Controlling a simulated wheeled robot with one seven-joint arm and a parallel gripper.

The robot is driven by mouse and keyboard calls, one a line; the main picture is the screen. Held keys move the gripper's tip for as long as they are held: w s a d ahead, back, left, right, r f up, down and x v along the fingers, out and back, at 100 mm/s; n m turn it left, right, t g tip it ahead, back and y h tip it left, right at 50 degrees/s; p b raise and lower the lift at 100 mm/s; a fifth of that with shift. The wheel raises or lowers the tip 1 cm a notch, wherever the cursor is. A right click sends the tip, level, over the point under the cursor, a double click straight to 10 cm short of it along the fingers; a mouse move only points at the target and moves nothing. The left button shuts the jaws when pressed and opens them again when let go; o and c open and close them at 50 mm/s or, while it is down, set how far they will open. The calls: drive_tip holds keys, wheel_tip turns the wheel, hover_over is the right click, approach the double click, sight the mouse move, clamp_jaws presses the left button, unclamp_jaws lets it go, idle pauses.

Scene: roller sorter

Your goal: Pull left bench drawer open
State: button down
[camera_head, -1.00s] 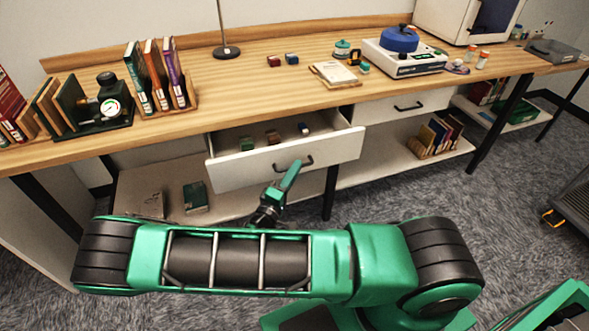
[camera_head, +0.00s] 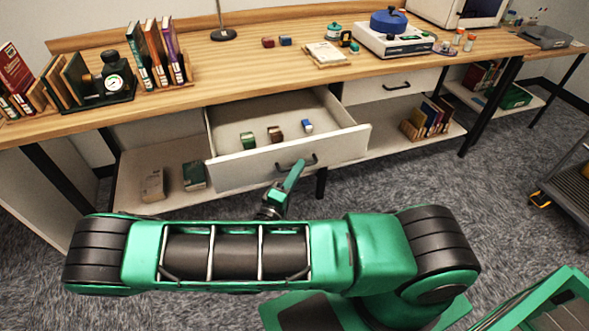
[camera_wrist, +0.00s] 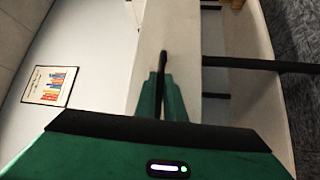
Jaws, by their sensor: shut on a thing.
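The left bench drawer (camera_head: 235,171) is pulled well out from under the wooden bench, with its white front toward me. Inside lie a green block (camera_head: 247,141), a brown block (camera_head: 275,133) and a blue-and-white block (camera_head: 307,126). Its dark bar handle (camera_head: 309,161) is on the front. In the wrist view, the green fingers (camera_wrist: 163,92) close around the dark handle (camera_wrist: 163,62) in front of the white drawer front.
A second drawer (camera_head: 385,87) to the right is shut. The bench top (camera_head: 215,85) carries books, a gauge and lab devices. A lower shelf (camera_head: 135,180) holds boxes below the open drawer. A dark cart (camera_head: 570,195) stands at the right.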

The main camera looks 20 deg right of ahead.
drive_tip(key=shift+a+f, duration=0.15)
drive_tip(key=shift+f, duration=0.1)
drive_tip(key=c, duration=1.8)
unclamp_jaws()
drive_tip(key=shift+c, duration=0.2)
drive_tip(key=shift+r, duration=0.1)
drive_tip(key=v, duration=1)
drive_tip(key=shift+s+a, duration=0.15)
drive_tip(key=shift+a, duration=0.1)
